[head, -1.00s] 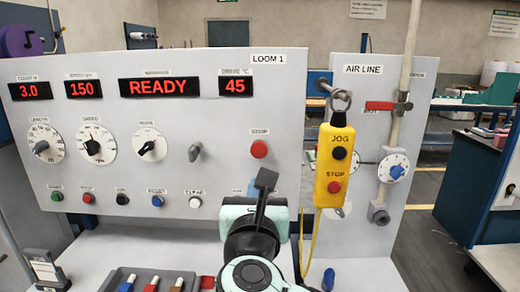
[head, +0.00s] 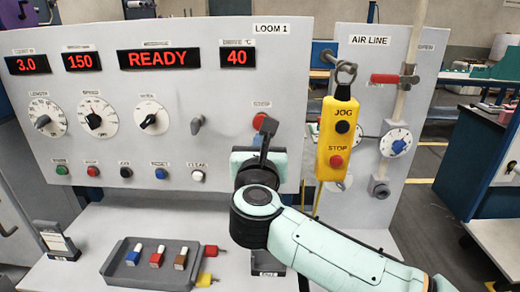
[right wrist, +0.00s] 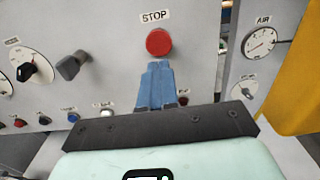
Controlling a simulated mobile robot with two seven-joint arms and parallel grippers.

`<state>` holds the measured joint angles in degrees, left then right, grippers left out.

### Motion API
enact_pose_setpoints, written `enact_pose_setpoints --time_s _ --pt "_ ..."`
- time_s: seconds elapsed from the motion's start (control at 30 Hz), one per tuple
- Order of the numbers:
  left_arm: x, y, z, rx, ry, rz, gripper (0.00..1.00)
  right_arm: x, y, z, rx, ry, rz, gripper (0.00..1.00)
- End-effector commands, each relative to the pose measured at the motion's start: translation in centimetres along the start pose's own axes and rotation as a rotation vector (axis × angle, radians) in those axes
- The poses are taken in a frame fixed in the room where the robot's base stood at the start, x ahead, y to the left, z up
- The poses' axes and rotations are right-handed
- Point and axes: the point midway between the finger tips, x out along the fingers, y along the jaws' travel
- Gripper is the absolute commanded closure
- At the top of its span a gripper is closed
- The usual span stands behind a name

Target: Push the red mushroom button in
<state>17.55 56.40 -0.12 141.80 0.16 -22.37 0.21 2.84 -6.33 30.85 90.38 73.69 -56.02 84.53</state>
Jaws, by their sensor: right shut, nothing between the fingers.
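The red mushroom button (head: 260,120) sits under a STOP label on the grey loom panel, partly hidden behind my gripper in the head view. The whole red cap (right wrist: 159,42) shows in the right wrist view. My right gripper (head: 268,125) is shut and empty, its fingers in front of the panel at the button. In the right wrist view the blue fingertips (right wrist: 159,66) lie just below the cap, with a small gap in the picture. I cannot tell whether they touch it. My left gripper is not in view.
A yellow JOG/STOP pendant (head: 337,140) with its own red button hangs to the right of my gripper. A grey selector knob (head: 197,123) is to the left. A tray (head: 118,262) with several coloured pieces lies on the bench below.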

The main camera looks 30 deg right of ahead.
Motion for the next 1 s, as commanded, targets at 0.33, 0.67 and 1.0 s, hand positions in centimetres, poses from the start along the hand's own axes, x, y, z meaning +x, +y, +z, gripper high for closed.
enact_pose_setpoints --time_s 0.33,0.67,1.0 --pt "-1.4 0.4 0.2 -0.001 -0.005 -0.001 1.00 6.0 0.0 0.1 0.001 0.000 -0.001 1.00" --pt "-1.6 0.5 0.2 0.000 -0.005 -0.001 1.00 7.0 0.0 0.0 0.001 -0.001 0.001 1.00" --pt "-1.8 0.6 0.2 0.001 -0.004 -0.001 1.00 8.4 0.0 0.0 0.001 0.001 0.000 1.00"
